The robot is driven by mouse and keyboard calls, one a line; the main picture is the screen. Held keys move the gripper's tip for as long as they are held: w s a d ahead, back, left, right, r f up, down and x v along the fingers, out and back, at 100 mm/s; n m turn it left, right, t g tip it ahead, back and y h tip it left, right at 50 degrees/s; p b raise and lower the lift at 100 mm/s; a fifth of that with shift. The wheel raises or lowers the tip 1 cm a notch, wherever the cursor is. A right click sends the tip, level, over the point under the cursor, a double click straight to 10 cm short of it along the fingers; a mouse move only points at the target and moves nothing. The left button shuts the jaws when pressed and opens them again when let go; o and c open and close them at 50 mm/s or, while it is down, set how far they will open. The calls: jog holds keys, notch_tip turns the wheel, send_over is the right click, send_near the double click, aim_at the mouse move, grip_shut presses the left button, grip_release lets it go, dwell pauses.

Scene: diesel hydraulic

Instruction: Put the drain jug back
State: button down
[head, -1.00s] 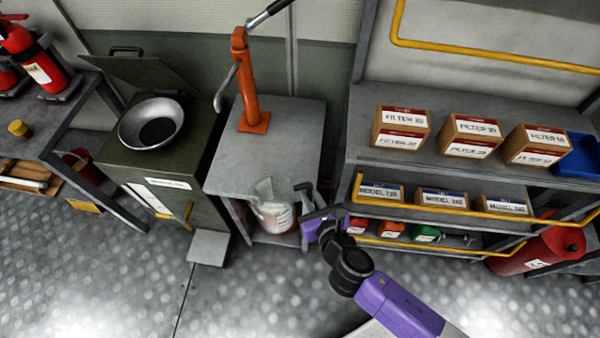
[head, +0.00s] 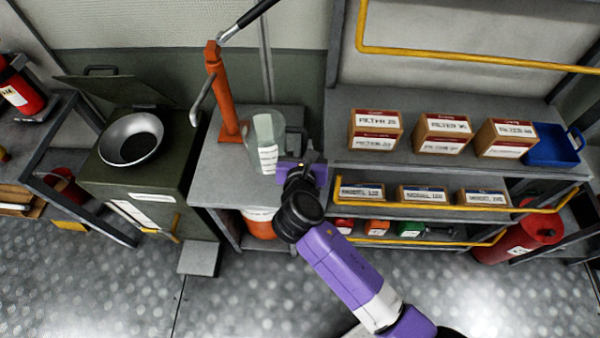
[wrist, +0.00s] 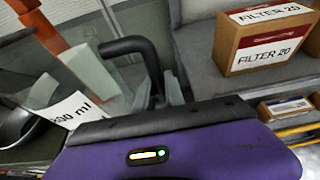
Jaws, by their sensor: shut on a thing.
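The drain jug (head: 264,143) is a clear see-through jug with a white label, roughly upright in front of the orange hand pump (head: 222,95). It overlaps the grey top of the pump stand (head: 205,187); I cannot tell whether its base touches it. My gripper (head: 301,165) is at the jug's right side, shut on its handle. In the wrist view the jug's clear wall (wrist: 85,75) and black handle (wrist: 135,48) show, with a label ending in "ml". The finger contact is mostly hidden.
An orange container (head: 260,224) sits under the stand top. Left is a green cabinet (head: 150,185) with a metal bowl (head: 131,140). Right, a shelf holds filter boxes (head: 375,131) and a blue bin (head: 553,146). A yellow rail (head: 440,203) runs along the shelf front.

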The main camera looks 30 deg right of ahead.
notch_tip(320, 180, down, 12)
jog(key=b, duration=0.1)
jog(key=shift+b, duration=0.3)
jog(key=shift+f, duration=0.2)
jog(key=c, duration=1.4)
grip_release()
jog(key=shift+r, duration=0.1)
jog(key=v, duration=1.2)
